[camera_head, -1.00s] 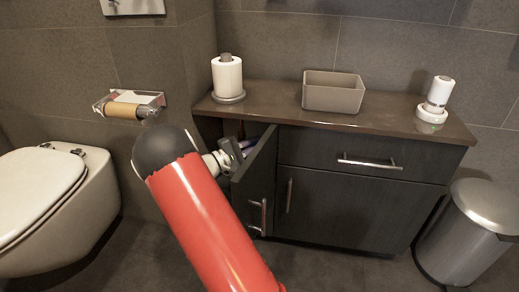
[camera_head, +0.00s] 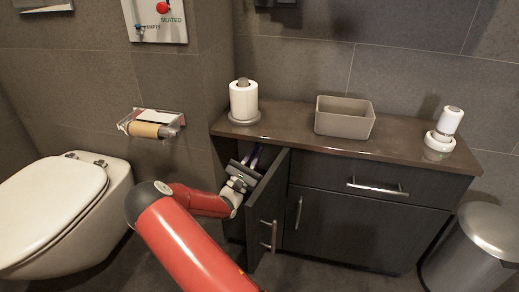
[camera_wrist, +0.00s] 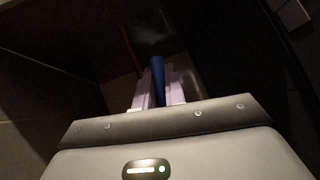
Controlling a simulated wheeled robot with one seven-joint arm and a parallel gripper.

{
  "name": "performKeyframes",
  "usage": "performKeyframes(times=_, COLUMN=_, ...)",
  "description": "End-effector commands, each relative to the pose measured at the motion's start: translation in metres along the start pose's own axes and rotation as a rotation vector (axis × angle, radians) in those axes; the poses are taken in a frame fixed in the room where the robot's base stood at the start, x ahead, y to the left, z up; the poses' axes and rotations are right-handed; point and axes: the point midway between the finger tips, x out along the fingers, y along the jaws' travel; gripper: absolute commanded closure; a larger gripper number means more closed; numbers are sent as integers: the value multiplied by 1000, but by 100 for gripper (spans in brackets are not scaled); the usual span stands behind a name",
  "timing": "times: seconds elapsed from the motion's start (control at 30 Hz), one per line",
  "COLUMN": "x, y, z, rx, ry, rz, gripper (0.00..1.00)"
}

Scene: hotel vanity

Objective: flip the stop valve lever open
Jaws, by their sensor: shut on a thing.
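My gripper (camera_head: 252,160) reaches into the open left cabinet of the vanity, behind its swung-out door (camera_head: 268,208). In the wrist view its two pale purple fingers (camera_wrist: 158,92) are shut on a narrow blue bar (camera_wrist: 157,68), which stands out between them. The bar looks like the stop valve lever, but the dark cabinet hides what it joins to. A thin reddish pipe-like thing (camera_wrist: 131,52) shows to its left in the wrist view. The valve body cannot be made out.
The open door stands close to the right of my arm. The vanity top (camera_head: 290,125) overhangs the cabinet and holds a paper roll (camera_head: 243,100) and a beige bin (camera_head: 344,119). A toilet (camera_head: 70,210) is at left, a wall panel (camera_head: 157,18) above.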

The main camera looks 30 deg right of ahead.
Motion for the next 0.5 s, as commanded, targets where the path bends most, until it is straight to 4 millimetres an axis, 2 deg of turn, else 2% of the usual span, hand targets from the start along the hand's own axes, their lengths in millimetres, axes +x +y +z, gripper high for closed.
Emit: performKeyframes(times=0.5, x=-3, y=15, z=1, rx=-168, ry=-46, rz=172, gripper=100)
